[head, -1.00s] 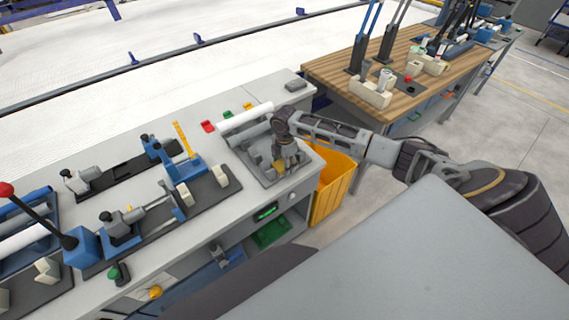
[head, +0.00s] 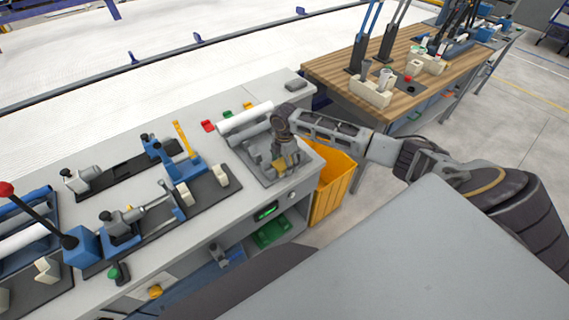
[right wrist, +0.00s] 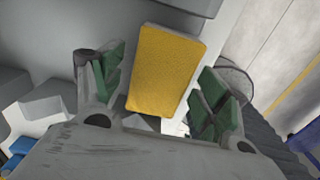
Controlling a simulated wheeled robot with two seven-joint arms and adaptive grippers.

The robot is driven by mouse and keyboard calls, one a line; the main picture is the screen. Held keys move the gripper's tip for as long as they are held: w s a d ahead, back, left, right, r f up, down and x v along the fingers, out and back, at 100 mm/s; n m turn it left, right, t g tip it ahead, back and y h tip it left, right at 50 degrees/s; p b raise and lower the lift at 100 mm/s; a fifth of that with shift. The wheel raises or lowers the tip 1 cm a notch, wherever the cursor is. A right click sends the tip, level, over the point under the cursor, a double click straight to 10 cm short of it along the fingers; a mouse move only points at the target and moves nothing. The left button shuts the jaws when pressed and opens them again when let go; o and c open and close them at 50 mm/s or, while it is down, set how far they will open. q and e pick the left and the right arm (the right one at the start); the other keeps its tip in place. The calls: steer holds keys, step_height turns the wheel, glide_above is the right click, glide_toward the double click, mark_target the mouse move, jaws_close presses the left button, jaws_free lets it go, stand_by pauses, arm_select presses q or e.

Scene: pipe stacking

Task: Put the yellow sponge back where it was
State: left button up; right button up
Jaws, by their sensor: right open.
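The yellow sponge (right wrist: 165,70) lies between the two fingers of my right gripper (right wrist: 158,88) in the right wrist view, with gaps on both sides. The fingers have green pads and stand apart. In the head view the right gripper (head: 286,160) points down over a grey tray (head: 268,182) at the right end of the white bench. Whether the sponge rests flat on the tray cannot be told. My left gripper is not in view.
A white pipe (head: 244,117) lies behind the tray, near small red (head: 208,126), green and yellow blocks. A yellow bin (head: 333,185) stands off the bench's right end. Blue and grey clamp fixtures (head: 183,168) fill the bench to the left. A wooden table (head: 330,72) stands behind right.

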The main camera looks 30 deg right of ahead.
step_height(320, 180, up, 11)
steer(key=shift+r+b, duration=0.2)
steer(key=shift+b, duration=0.2)
steer(key=shift+a, duration=0.1)
stand_by(0.8)
